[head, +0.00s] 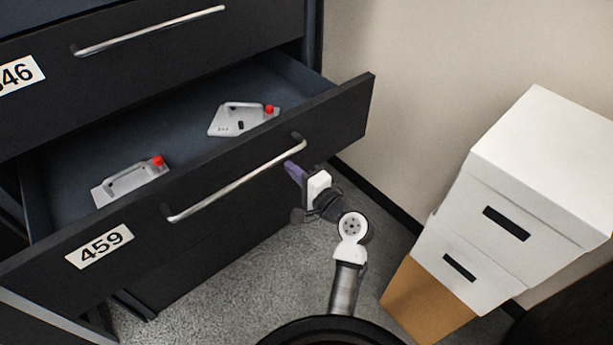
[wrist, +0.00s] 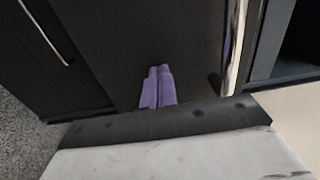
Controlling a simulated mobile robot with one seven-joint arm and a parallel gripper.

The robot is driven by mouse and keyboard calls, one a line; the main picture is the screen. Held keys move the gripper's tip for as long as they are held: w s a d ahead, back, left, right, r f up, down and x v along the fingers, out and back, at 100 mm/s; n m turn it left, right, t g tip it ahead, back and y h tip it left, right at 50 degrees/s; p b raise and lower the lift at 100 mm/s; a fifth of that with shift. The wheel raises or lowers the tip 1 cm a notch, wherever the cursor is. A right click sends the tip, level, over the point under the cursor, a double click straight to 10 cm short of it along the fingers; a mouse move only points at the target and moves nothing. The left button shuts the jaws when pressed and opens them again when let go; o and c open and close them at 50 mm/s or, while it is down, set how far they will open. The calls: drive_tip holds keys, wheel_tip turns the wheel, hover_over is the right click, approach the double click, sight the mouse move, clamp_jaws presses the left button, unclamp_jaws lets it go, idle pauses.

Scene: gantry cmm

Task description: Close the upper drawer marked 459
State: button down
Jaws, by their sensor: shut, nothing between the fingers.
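The drawer marked 459 (head: 130,225) is pulled out, and its inside shows in the head view. Its black front carries a long silver bar handle (head: 235,182) and a white 459 label (head: 99,246). My gripper (head: 290,168) is shut and empty, with purple fingers close to the drawer front, near the right end of the handle. In the wrist view the shut fingertips (wrist: 157,70) point at the black drawer front (wrist: 140,40), and the handle (wrist: 236,45) runs to their right. I cannot tell whether the fingers touch the front.
Two grey-white parts with red knobs lie in the drawer, one at the left (head: 130,182) and one at the back (head: 240,118). A closed drawer ending in 46 (head: 150,55) is above. White boxes (head: 540,190) stand at the right by the wall. Grey floor (head: 240,285) is clear below.

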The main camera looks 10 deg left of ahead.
drive_tip(key=shift+w+a, duration=0.3)
drive_tip(key=shift+a, duration=0.05)
drive_tip(key=shift+a, duration=0.1)
drive_tip(key=b+x, duration=0.4)
drive_tip(key=x, duration=2.5)
drive_tip(key=shift+w+a, duration=0.1)
drive_tip(key=shift+w, duration=0.05)
drive_tip(key=shift+r, duration=0.4)
drive_tip(key=shift+r, duration=0.1)
drive_tip(key=shift+s+d+f, duration=0.2)
drive_tip(key=shift+s+f, duration=0.05)
drive_tip(key=shift+f, duration=0.15)
drive_tip(key=b+v, duration=0.2)
drive_tip(key=v, duration=1.1)
drive_tip(key=shift+s+d, duration=0.15)
drive_tip(key=shift+d, duration=0.1)
